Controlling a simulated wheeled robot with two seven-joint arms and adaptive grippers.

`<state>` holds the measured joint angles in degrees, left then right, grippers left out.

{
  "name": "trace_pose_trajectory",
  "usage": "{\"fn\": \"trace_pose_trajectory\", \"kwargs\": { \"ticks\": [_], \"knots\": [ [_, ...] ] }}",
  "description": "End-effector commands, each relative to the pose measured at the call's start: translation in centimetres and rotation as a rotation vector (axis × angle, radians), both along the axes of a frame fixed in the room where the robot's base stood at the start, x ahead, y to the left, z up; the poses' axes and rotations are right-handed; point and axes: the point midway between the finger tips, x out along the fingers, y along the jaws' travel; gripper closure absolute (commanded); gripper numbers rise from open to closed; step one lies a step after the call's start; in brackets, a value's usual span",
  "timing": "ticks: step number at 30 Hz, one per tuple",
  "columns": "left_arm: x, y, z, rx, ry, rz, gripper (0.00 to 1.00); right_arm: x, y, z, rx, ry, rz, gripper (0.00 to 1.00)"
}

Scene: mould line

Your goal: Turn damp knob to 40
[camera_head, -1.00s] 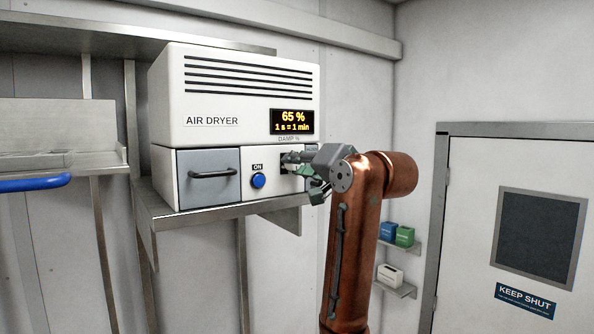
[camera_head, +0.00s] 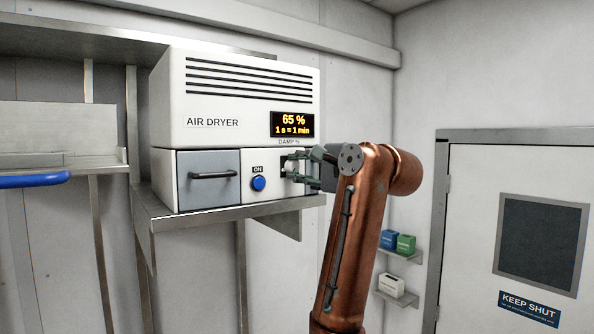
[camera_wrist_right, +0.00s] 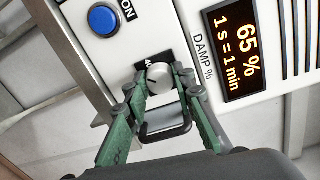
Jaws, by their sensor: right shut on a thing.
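The damp knob (camera_wrist_right: 159,76) is a small round grey knob on the white air dryer (camera_head: 245,100), under the label "DAMP %". In the right wrist view it sits between the green-grey fingers of my right gripper (camera_wrist_right: 160,88), which are shut on it. The right gripper (camera_head: 297,168) also shows at the knob in the head view, where its fingers partly cover the knob. The dryer's display (camera_head: 292,124) reads 65 % and "1 s = 1 min". The scale marks around the knob are mostly hidden. My left gripper is not in view.
A blue ON button (camera_head: 258,184) sits left of the knob. A grey drawer with a dark handle (camera_head: 213,175) is further left. The dryer stands on a metal shelf (camera_head: 225,215). Small boxes (camera_head: 397,242) stand on wall shelves at right, near a door (camera_head: 515,220).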

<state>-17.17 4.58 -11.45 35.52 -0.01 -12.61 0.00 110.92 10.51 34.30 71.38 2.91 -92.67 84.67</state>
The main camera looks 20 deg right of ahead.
Motion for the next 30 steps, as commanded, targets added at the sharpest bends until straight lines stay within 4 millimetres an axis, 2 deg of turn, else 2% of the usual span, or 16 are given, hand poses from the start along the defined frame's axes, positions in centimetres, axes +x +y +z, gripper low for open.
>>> {"fn": "trace_pose_trajectory", "kwargs": {
  "ticks": [15, 30],
  "knots": [
    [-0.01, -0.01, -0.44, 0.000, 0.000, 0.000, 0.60, -0.01, -0.08, 0.04, 0.374, 0.135, 0.000, 1.00],
    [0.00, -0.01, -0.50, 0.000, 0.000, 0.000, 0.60, 0.08, -0.10, -0.09, 0.481, 0.177, -0.001, 1.00]
  ]
}}
